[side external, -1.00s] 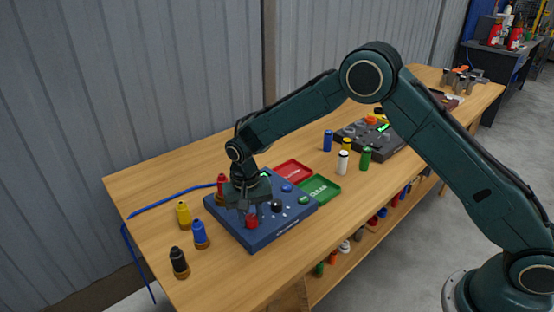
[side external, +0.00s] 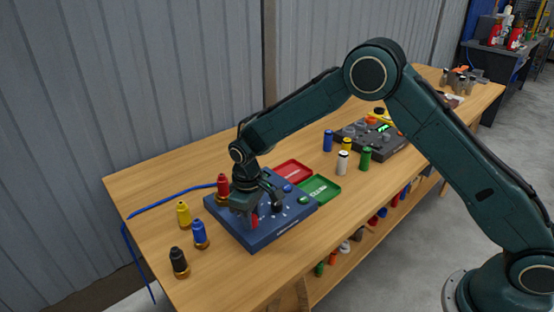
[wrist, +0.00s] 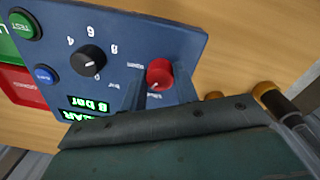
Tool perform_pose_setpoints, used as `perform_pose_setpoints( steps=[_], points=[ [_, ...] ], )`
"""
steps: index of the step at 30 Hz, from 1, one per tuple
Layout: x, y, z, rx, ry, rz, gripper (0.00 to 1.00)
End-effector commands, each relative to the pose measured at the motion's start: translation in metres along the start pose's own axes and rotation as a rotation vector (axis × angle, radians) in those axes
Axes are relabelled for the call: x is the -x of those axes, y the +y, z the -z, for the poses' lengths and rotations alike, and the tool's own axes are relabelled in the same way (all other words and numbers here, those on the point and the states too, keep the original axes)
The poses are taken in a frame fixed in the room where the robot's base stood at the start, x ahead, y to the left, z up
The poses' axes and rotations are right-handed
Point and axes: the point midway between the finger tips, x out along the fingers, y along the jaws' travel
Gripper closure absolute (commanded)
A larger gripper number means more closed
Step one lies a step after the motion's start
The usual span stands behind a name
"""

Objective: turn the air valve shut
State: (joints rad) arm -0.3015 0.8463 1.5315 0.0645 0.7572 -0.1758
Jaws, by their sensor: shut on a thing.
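The air valve is a red knob (wrist: 160,72) on a blue panel box (wrist: 140,35), beside small labels that are hard to read. Its pale mark points toward the lower left in the wrist view. My gripper (wrist: 160,84) is shut on the knob, with one finger on each side. In the side view the red knob (side external: 255,218) shows partly below my gripper (side external: 250,209), and the blue box (side external: 284,225) sits on the bench. A lit green display (wrist: 92,104) on the panel reads 8 bar.
The panel also carries a black dial (wrist: 88,60), a green button (wrist: 24,25) and a blue button (wrist: 46,75). A red-topped fitting (side external: 222,184) stands close behind my gripper. Yellow (side external: 183,213), blue (side external: 200,233) and black (side external: 179,262) fittings stand left. Red (side external: 293,171) and green (side external: 322,188) trays lie behind.

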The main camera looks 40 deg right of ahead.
Motion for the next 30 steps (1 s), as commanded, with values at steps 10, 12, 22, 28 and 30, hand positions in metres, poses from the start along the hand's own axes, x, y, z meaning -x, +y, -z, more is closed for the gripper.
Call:
perform_pose_setpoints(
  steps=[10,12,22,28,30],
  points=[
    [0.0008,0.0010,0.0003,0.318,0.018,-0.001,0.93],
    [0.0009,0.0011,0.0003,0.371,0.020,-0.001,0.93],
    [0.0009,0.0015,0.0004,0.535,0.029,-0.002,0.93],
    [0.0010,0.0015,0.0005,0.563,0.030,-0.002,0.93],
    [0.0010,0.0015,0.0005,0.565,0.030,-0.002,0.93]
  ],
)
